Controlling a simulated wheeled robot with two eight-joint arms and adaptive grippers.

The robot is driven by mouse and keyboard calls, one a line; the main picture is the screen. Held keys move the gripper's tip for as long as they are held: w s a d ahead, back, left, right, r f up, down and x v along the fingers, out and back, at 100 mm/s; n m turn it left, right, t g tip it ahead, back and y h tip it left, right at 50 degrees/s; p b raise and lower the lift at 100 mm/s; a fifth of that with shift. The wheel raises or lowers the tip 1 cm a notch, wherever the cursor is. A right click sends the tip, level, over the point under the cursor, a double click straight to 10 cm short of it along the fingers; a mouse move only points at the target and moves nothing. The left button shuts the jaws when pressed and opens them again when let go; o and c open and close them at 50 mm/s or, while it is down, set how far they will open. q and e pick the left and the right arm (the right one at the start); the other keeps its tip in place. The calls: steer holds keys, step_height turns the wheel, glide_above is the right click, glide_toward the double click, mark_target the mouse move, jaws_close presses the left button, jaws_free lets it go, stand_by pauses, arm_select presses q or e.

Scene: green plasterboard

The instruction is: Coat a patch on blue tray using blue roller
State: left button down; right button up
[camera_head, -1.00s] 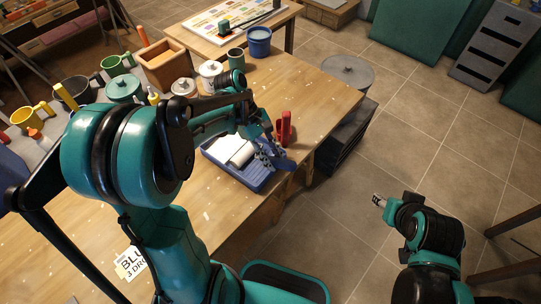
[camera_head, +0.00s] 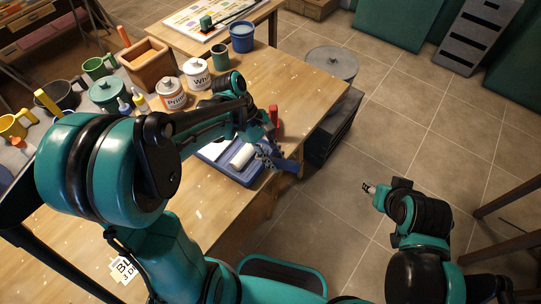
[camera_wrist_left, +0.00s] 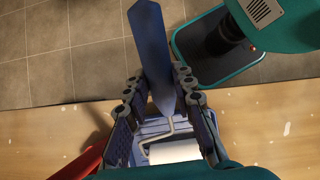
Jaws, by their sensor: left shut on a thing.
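The blue tray (camera_head: 240,176) lies near the right edge of the wooden workbench, partly hidden by my left arm. The blue roller has a white sleeve (camera_head: 243,156) and a blue handle (camera_head: 290,165) that points out past the bench edge. My left gripper (camera_head: 268,152) is shut on the roller. In the left wrist view the blue handle (camera_wrist_left: 151,50) runs between the fingers (camera_wrist_left: 160,92), and the white sleeve (camera_wrist_left: 175,151) is over the tray (camera_wrist_left: 150,127). I cannot tell whether it touches the tray. My right gripper (camera_head: 368,188) hangs over the floor, away from the bench; its fingers are too small to judge.
A red object (camera_head: 273,117) stands just behind the tray. Paint cans (camera_head: 172,94), a blue bucket (camera_head: 242,38), a wooden box (camera_head: 147,63) and several cups and pots crowd the back and left of the bench (camera_head: 295,95). A dark cabinet (camera_head: 333,128) stands beside the bench.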

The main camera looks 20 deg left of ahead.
mark_target(285, 162)
arm_select(q)
steer(key=shift+s+d+r, duration=0.1)
steer(key=shift+s+d, duration=0.2)
steer(key=shift+d, duration=0.6)
steer(key=shift+s+d+r, duration=0.15)
steer(key=shift+d, duration=0.4)
steer(key=shift+s+d, duration=0.3)
steer(key=shift+d, duration=0.45)
steer(key=shift+a, duration=0.1)
